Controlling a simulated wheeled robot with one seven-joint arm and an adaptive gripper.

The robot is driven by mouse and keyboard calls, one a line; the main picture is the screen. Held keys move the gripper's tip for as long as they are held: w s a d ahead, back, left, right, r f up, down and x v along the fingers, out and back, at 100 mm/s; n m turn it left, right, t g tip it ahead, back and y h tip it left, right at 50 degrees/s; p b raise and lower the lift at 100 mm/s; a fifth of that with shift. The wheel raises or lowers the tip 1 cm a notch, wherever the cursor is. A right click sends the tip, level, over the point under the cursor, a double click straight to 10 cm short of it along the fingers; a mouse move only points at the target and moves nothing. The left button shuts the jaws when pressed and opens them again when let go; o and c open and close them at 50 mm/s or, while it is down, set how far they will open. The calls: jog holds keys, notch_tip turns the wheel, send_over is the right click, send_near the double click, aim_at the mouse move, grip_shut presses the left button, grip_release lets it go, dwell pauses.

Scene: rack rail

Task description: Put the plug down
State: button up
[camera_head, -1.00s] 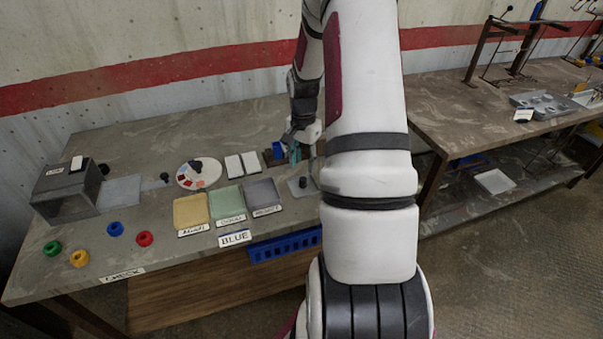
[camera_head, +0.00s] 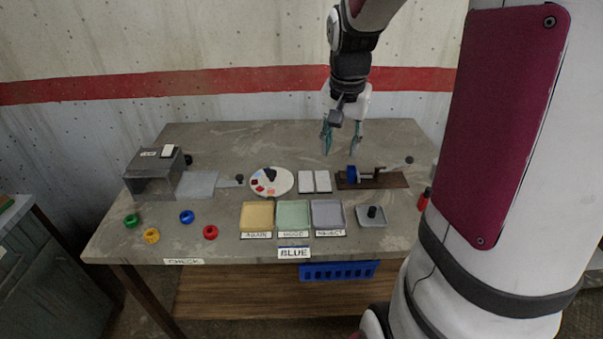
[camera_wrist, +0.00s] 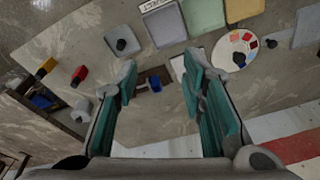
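A short dark cylinder (camera_head: 372,211), which looks like the plug, stands upright in a small grey tray (camera_head: 360,222) at the right front of the bench. In the wrist view the cylinder (camera_wrist: 121,44) and tray (camera_wrist: 109,36) show at upper left. My gripper (camera_head: 341,148) is above the back of the bench, behind the tray, and points down. Its teal fingers are apart with nothing between them; they also show in the wrist view (camera_wrist: 160,85). A blue ring-like part (camera_head: 352,174) sits on a brown board (camera_head: 396,181) below my gripper.
Yellow, green and grey trays (camera_head: 257,217) line the bench front, with a BLUE sign (camera_head: 294,253). Coloured rings (camera_head: 187,217) lie at left near a grey box (camera_head: 153,178). A red object (camera_head: 424,198) is at right.

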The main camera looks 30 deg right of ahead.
jog(key=s+a+r+n+t, duration=0.1)
jog(key=s+a+r+n, duration=0.2)
jog(key=a, duration=0.3)
jog(key=s+a+r+n+t, duration=0.1)
jog(key=s+a+r+n, duration=0.2)
jog(key=s+a, duration=0.3)
jog(key=s+a+r+n+t+y, duration=0.1)
jog(key=s+a+r+n+t, duration=0.1)
jog(key=a, duration=0.5)
jog(key=s+r+n, duration=0.1)
jog(key=s+n, duration=0.1)
jog(key=s, duration=0.1)
jog(key=shift+s+a+r+n, duration=0.15)
jog(key=shift+a+r+n, duration=0.15)
jog(key=shift+a+n, duration=0.1)
